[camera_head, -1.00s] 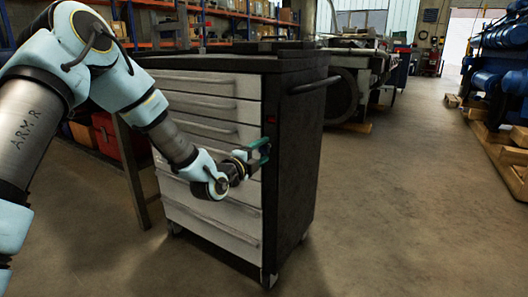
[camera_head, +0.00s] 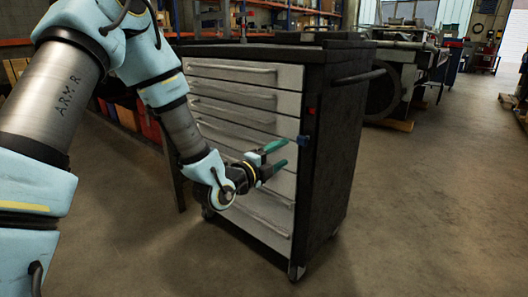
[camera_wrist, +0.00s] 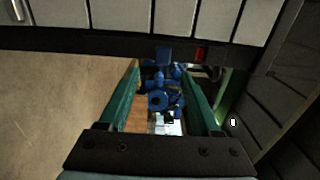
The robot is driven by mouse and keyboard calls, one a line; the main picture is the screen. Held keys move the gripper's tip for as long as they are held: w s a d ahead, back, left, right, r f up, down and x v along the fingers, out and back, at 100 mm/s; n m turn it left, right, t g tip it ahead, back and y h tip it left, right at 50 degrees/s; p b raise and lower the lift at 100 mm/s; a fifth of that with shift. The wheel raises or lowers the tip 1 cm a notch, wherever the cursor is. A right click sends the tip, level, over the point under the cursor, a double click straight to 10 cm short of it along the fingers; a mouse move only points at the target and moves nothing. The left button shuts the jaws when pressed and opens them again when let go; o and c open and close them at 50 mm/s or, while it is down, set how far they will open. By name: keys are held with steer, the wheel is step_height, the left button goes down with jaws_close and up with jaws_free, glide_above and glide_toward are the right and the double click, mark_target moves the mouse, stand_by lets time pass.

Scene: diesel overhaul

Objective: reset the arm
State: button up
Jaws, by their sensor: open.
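My gripper (camera_head: 279,155) is open, with its two green fingers spread and pointing toward the right edge of the grey-fronted drawer cabinet (camera_head: 340,160). It is in front of the cabinet's drawers, and nothing is held between the fingers in the head view. A small blue piece (camera_head: 304,141) sits on the cabinet's dark front edge, just beyond the fingertips, below a red spot (camera_head: 311,111). In the wrist view the open fingers (camera_wrist: 160,72) frame blue shapes; I cannot tell which are near and which are background. My arm reaches in from the left.
The cabinet stands on castors and has a black top and side handle (camera_head: 358,77). Shelving with bins (camera_head: 290,10) lines the back. Machinery (camera_head: 405,65) stands behind the cabinet. The concrete floor (camera_head: 430,200) to the right is clear.

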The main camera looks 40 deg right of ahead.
steer(key=w+a+f+n+t+y, duration=0.2)
steer(key=w+a+f+n+y, duration=0.2)
steer(key=w+a+n+y, duration=0.75)
steer(key=a+n, duration=0.2)
steer(key=a, duration=0.7)
steer(key=w+a+n+y, duration=0.15)
steer(key=a+n, duration=0.35)
steer(key=a, duration=0.6)
steer(key=s+a+r+n+g+y, duration=0.1)
steer(key=s+a+n+g+y, duration=0.1)
steer(key=s+a+n, duration=0.5)
steer(key=s+a+n+g+y, duration=0.2)
steer(key=s+a+n+g, duration=0.15)
steer(key=a+n, duration=0.45)
step_height(320, 180, up, 25)
steer(key=s+a+m+p, duration=0.1)
steer(key=a+p, duration=0.1)
steer(key=p, duration=2.3)
steer(key=shift+s+a+m, duration=0.2)
steer(key=shift+m, duration=0.15)
steer(key=shift+t, duration=0.25)
